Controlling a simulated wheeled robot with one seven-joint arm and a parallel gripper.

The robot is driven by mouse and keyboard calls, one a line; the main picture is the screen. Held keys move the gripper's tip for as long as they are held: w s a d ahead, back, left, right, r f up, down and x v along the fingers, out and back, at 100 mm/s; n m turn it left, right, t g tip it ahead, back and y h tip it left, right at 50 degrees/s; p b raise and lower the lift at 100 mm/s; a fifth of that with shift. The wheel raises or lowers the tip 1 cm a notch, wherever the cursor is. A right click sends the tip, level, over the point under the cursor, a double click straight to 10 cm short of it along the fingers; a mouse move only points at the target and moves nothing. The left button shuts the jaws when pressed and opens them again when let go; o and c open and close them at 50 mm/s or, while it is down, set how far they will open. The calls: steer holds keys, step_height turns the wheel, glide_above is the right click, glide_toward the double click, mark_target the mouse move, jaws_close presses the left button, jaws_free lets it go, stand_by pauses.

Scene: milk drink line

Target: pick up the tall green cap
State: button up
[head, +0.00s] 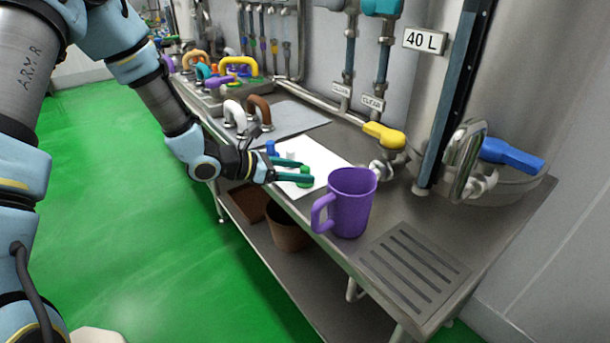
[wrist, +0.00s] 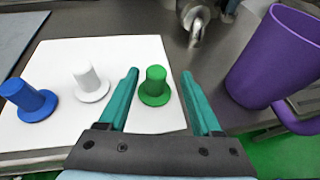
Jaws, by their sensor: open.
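The tall green cap (wrist: 155,86) stands upright on a white mat (wrist: 60,60), near the mat's right edge in the wrist view. In the head view the green cap (head: 305,177) shows partly, close to my fingers. My gripper (wrist: 162,88) is open, with a teal finger on each side of the green cap in the picture. I cannot tell whether the fingers are level with it or above it. In the head view my gripper (head: 292,170) reaches over the mat from the left.
A white cap (wrist: 88,82) and a blue cap (wrist: 28,100) stand on the mat, left of the green one. A purple mug (wrist: 276,55) stands close on the right; it also shows in the head view (head: 352,203). A drain grille (head: 415,270) and yellow-handled valve (head: 385,136) are nearby.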

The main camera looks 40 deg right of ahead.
steer(key=shift+w+p+x, duration=0.1)
steer(key=shift+p+x, duration=0.6)
steer(key=shift+x, duration=0.6)
steer(key=shift+w+p+x, duration=0.15)
steer(key=shift+p+x, duration=0.5)
steer(key=shift+x, duration=0.65)
steer(key=shift+d, duration=0.1)
steer(key=shift+c, duration=0.3)
jaws_close()
